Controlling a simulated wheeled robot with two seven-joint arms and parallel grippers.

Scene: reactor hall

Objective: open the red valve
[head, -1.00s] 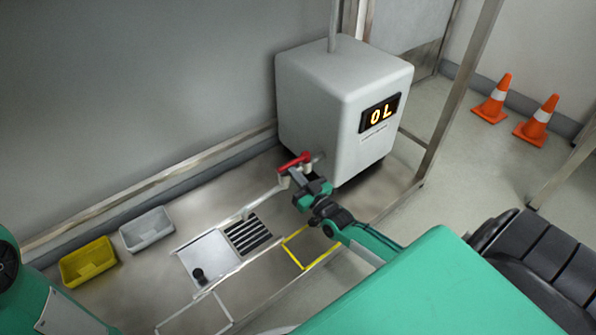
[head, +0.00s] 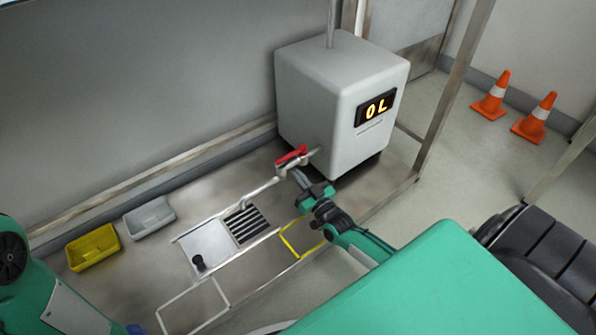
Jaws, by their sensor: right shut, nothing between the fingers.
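The red valve handle (head: 291,155) sits on a pipe fitting at the lower left side of a grey box-shaped tank (head: 335,105). The tank's display reads "0L". A thin pipe runs from the valve down to the left, toward the drain grate. My right gripper (head: 298,176) is shut and empty, its fingertips just below the red handle; whether they touch it I cannot tell. My left arm shows at the lower left edge, but its gripper is outside the picture.
A drain grate (head: 247,223) and pale plate (head: 207,251) with a black knob lie on the bench. A yellow bin (head: 92,248) and a grey bin (head: 149,218) stand by the wall. Metal posts frame the tank; orange cones (head: 491,96) stand on the floor behind.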

